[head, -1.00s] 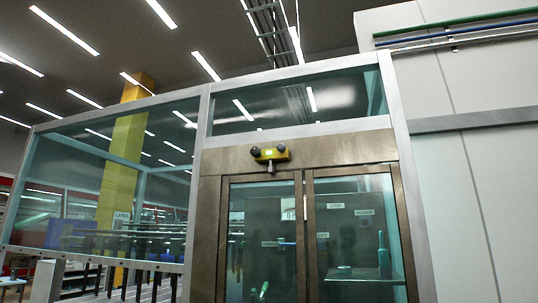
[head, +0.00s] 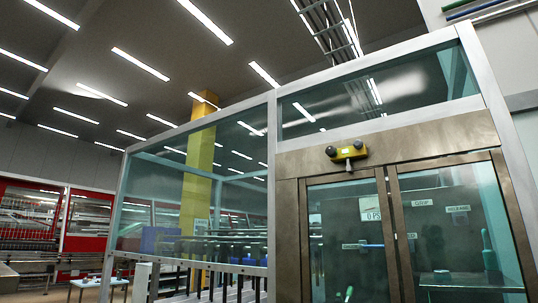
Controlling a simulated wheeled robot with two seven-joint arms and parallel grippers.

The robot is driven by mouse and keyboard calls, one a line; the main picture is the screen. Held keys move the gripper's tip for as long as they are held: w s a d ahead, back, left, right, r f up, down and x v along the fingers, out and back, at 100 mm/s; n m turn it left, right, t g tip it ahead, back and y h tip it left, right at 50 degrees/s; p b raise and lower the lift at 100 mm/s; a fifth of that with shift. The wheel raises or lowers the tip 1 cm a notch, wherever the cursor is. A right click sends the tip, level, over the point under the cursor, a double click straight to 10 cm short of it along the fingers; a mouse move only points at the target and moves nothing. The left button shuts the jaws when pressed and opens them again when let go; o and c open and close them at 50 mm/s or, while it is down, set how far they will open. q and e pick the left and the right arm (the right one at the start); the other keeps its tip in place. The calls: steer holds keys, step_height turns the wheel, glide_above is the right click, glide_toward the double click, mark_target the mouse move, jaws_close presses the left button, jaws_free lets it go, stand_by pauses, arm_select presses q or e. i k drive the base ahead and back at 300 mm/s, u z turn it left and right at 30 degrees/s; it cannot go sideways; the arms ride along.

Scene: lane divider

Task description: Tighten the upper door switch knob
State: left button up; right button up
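The upper door switch (head: 346,152) is a yellow body mounted on the brown metal frame above the double glass doors. It has a dark round knob at each end and a small grey part hanging below. How tight the knobs are cannot be told from here. The left door (head: 347,240) and the right door (head: 462,225) look shut. Neither of my grippers is in view.
A glass-walled enclosure with a pale metal frame (head: 273,190) extends left of the doors. A yellow column (head: 197,165) stands behind the glass. Red-framed cabinets (head: 88,218) and a small pale table (head: 100,283) are at the far left.

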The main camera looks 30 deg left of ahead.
mark_target(331, 150)
steer(key=u, duration=0.55)
steer(key=k, duration=1.35)
steer(key=z, duration=0.7)
steer(key=i, duration=1.9)
steer(key=u, duration=0.8)
